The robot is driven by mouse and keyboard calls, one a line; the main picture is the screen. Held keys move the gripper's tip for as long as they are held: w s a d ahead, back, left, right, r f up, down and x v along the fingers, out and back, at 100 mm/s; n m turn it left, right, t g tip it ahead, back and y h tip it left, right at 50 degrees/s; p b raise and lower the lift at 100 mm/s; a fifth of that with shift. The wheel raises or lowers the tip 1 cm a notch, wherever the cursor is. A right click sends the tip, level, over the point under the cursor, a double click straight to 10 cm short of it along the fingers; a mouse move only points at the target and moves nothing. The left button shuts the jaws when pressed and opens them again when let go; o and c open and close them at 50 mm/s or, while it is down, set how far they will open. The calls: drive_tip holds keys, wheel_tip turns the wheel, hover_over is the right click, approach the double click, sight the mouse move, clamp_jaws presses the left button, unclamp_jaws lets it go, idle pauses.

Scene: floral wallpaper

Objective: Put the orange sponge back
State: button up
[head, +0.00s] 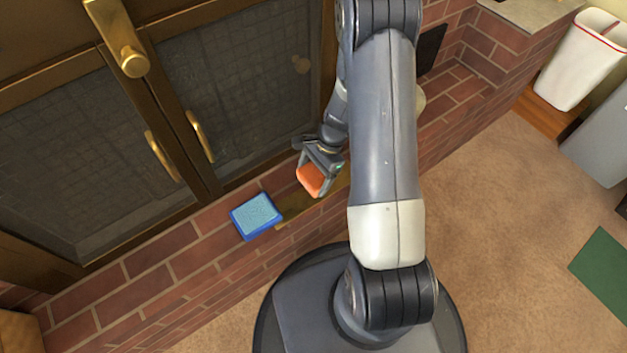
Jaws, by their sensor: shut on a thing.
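The orange sponge (311,180) is in my gripper (317,168), which is shut on it. The gripper holds it beside the brick ledge, to the upper right of a blue sponge-like block (257,215). The blue block has a light blue top and lies on the brick ledge (150,258). A narrow brass-coloured strip (293,222) shows on the ledge between the blue block and my gripper. I cannot tell whether the orange sponge touches the ledge.
Dark glass doors with brass frames and handles (200,137) stand just behind the ledge. A white bin (582,62) and a grey box (600,130) are at the upper right. A green mat (603,272) lies on the open tan floor (500,220).

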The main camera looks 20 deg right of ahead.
wheel_tip(320, 180, down, 3)
drive_tip(key=shift+r+b, duration=0.2)
drive_tip(key=shift+b, duration=0.1)
drive_tip(key=o, duration=0.8)
drive_tip(key=shift+r, duration=0.1)
drive_tip(key=shift+r, duration=0.1)
drive_tip(key=p+v, duration=0.4)
drive_tip(key=v, duration=0.7)
drive_tip(key=shift+d+r+p, duration=0.15)
drive_tip(key=shift+r+p, duration=0.15)
drive_tip(key=shift+r, duration=0.1)
drive_tip(key=shift+f, duration=0.1)
drive_tip(key=b+x, duration=0.4)
drive_tip(key=x, duration=0.7)
drive_tip(key=shift+f, duration=0.25)
drive_tip(key=shift+a+r, duration=0.2)
drive_tip(key=shift+r, duration=0.05)
drive_tip(key=shift+r+p, duration=0.8)
drive_tip(key=shift+r, duration=1.45)
